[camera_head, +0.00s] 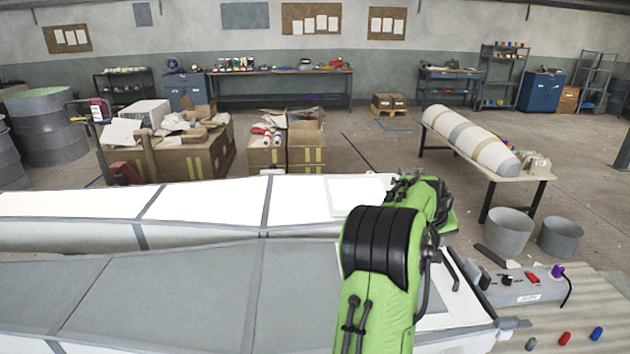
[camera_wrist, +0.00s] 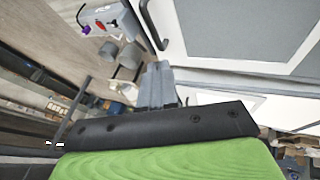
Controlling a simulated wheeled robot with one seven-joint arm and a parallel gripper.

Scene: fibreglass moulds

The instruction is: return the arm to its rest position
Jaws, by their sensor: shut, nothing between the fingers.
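My green and black arm rises from the bottom of the head view, right of centre, and reaches over the near edges of the moulds. My gripper (camera_wrist: 158,68) shows in the wrist view as two grey fingers side by side, shut and empty. The arm hides the fingers in the head view. The grey mould (camera_head: 170,290) lies in front and the white mould (camera_head: 210,208) behind it. Pale mould panels also fill the right of the wrist view (camera_wrist: 225,35).
A grey control box (camera_head: 528,288) with a purple plug stands right of the arm, with red and blue pieces below it. Two grey buckets (camera_head: 508,232) and a table (camera_head: 535,174) with a wrapped long form stand farther right. Cardboard boxes (camera_head: 185,158) stand behind the moulds.

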